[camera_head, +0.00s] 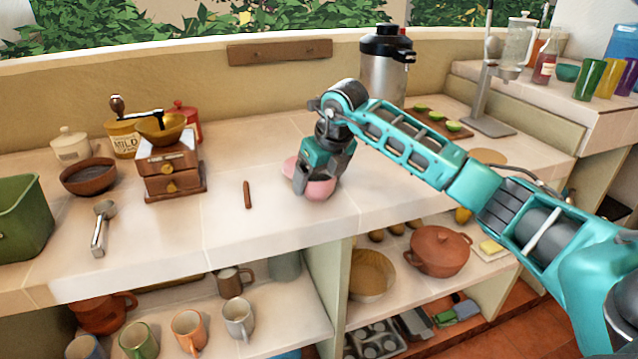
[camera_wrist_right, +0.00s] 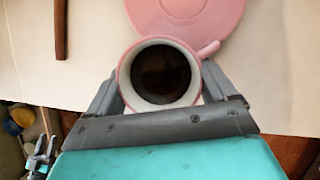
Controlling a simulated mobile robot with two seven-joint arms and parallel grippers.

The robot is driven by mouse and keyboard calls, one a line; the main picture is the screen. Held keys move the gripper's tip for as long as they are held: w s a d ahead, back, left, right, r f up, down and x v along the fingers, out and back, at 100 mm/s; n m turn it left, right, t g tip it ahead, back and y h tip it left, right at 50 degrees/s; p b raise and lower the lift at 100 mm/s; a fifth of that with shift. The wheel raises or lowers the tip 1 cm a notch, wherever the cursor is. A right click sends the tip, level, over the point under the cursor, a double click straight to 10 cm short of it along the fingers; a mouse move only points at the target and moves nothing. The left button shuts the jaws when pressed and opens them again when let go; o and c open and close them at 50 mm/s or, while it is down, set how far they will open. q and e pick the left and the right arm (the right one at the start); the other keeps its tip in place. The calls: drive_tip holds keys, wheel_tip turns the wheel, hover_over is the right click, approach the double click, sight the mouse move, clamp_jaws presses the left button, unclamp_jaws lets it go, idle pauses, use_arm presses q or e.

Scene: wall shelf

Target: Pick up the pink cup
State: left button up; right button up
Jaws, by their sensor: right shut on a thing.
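The pink cup (camera_wrist_right: 126,78) is filled with dark liquid and sits between the two fingers of my right gripper (camera_wrist_right: 160,92), which is shut on it. Its handle points to the upper right in the right wrist view. A pink saucer (camera_wrist_right: 185,12) lies on the counter beyond the cup, partly covered by it. In the head view my right gripper (camera_head: 318,178) reaches down over the pink cup (camera_head: 319,190) near the counter's middle. The height of the cup above the counter is hard to judge. A small teal and dark part, perhaps my left gripper (camera_wrist_right: 40,157), shows at lower left.
A brown stick (camera_head: 247,194) lies left of the cup on the counter (camera_head: 225,222). A coffee grinder (camera_head: 170,172) stands farther left. A steel jug (camera_head: 385,75) and a board with green pieces (camera_head: 462,131) are behind. Shelves below hold mugs and a pot (camera_head: 438,252).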

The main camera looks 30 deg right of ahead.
drive_tip(key=c, duration=0.3)
drive_tip(key=shift+c, duration=0.2)
drive_tip(key=shift+r, duration=0.25)
